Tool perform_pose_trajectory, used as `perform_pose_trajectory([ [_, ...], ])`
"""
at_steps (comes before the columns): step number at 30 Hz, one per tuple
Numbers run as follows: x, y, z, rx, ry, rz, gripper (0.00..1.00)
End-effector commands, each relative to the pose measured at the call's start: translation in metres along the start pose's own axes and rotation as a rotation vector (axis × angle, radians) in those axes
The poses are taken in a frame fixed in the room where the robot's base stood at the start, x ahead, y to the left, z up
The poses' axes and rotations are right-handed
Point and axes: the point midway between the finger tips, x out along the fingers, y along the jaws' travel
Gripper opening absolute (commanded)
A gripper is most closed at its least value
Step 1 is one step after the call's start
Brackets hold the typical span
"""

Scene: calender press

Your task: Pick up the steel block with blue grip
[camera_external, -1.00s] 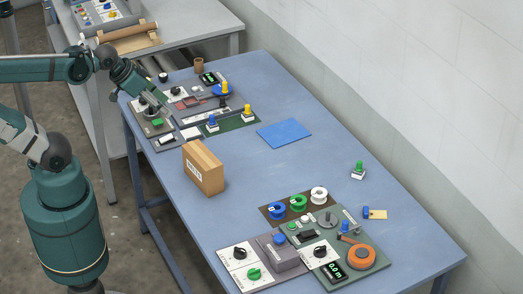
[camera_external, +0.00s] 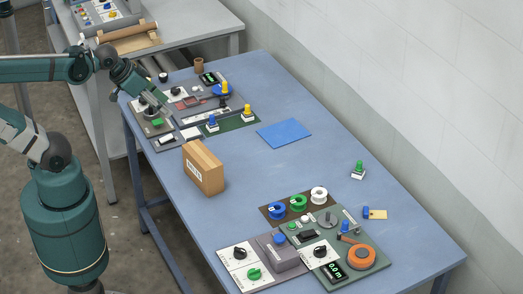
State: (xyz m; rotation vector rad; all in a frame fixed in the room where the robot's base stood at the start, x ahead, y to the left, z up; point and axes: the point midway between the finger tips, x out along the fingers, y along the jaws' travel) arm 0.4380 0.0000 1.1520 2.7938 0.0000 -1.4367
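The block with blue grip (camera_external: 212,123) has a pale, steel-looking base. It stands upright on a dark green mat (camera_external: 232,124) in the far part of the blue table. A similar block with a yellow grip (camera_external: 247,112) stands on the same mat, to its right. My gripper (camera_external: 163,106) is over the far-left control panel, to the left of the blue-grip block and apart from it. Its fingers are too small and too similar to the panel behind to tell whether they are open or shut.
A cardboard box (camera_external: 203,168) stands in the middle left of the table. A blue pad (camera_external: 284,133) lies flat to the right. A green-grip block (camera_external: 358,170) and a blue-ended brass-coloured piece (camera_external: 374,213) are near the wall. The near control panel (camera_external: 350,245) fills the front. The table centre is clear.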

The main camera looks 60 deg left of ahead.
Motion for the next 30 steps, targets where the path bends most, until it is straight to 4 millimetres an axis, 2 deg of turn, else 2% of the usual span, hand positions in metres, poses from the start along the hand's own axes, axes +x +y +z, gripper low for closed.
perform_pose_trajectory([
  [6, 0.0, 0.0, 0.0, 0.0, 0.0, 0.0, 0.4],
  [9, 0.0, 0.0, 0.0, 0.0, 0.0, 0.0, 0.3],
  [22, 0.001, -0.001, -0.003, -0.013, -0.005, -0.002, 0.3],
  [30, 0.005, -0.007, -0.018, -0.096, -0.039, -0.011, 0.3],
])
